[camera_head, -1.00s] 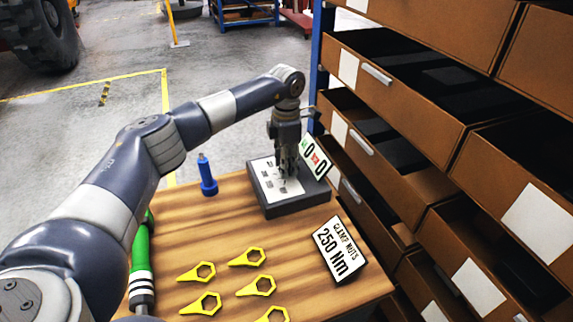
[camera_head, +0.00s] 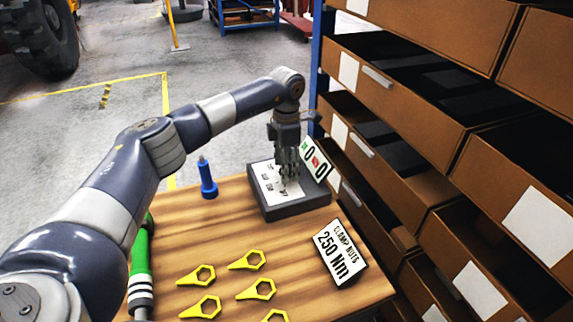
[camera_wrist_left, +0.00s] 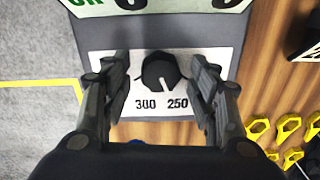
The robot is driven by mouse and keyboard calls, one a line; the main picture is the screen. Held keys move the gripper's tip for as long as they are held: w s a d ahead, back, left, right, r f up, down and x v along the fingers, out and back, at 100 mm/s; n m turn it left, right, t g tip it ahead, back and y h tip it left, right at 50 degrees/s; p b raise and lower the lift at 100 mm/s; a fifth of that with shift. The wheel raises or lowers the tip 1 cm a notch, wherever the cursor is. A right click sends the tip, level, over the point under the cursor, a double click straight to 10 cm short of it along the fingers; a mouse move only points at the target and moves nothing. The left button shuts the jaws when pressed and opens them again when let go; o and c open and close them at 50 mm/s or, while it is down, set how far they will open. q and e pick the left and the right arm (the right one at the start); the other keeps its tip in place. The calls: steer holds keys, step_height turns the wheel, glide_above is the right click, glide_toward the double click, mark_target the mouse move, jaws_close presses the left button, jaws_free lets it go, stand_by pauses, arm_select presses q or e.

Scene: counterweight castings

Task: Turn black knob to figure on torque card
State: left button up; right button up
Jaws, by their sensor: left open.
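The black knob (camera_wrist_left: 161,71) sits on the white dial plate (camera_wrist_left: 128,103) of a dark tester box (camera_head: 297,206). The figures 300 and 250 show on the plate on the near side of the knob in the left wrist view. A small pale mark shows on the knob's near side; its exact aim is hard to tell. My left gripper (camera_head: 288,178) is over the plate, with its open fingers on either side of the knob in the wrist view (camera_wrist_left: 160,66), apparently clear of it. The torque card (camera_head: 339,252) reads "CLAMP NUTS 250 Nm". My right gripper is out of view.
A sign with green and red marks and two zeros (camera_head: 316,160) stands at the box's back edge. Open drawers (camera_head: 400,100) crowd the right.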

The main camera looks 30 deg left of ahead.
arm_select(q)
steer(key=shift+r, duration=0.1)
step_height(320, 180, up, 12)
stand_by(0.4)
stand_by(0.3)
